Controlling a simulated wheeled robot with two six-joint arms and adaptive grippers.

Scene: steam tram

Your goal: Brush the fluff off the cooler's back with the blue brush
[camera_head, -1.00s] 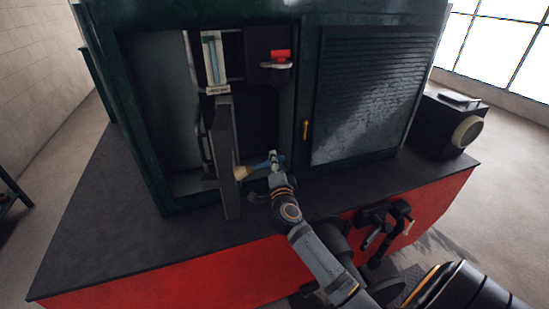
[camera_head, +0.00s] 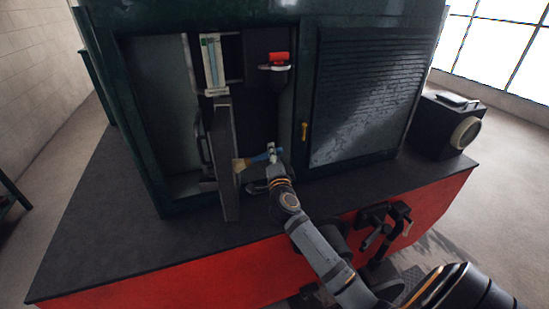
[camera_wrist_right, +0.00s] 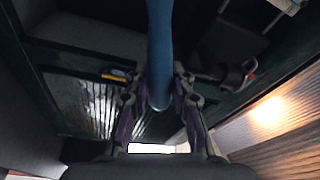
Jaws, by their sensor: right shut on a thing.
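The blue brush shows in the head view with its tan bristles (camera_head: 240,165) pointing left and its blue handle (camera_head: 262,157) to the right. My right gripper (camera_head: 273,153) is shut on the handle. In the right wrist view the blue handle (camera_wrist_right: 160,50) runs between my two fingers (camera_wrist_right: 160,108). A tall grey slab, which seems to be the cooler (camera_head: 223,165), stands out of the open bay, nearly edge-on. The bristle tips are at or very near its right side; I cannot tell whether they touch. No fluff can be made out. My left gripper is not in view.
The open bay (camera_head: 155,100) lies in a dark green cabinet, with a louvred door (camera_head: 365,95) on its right. A red-topped part (camera_head: 279,57) sits high in the bay. A black box (camera_head: 440,130) stands at the right of the dark deck (camera_head: 110,240).

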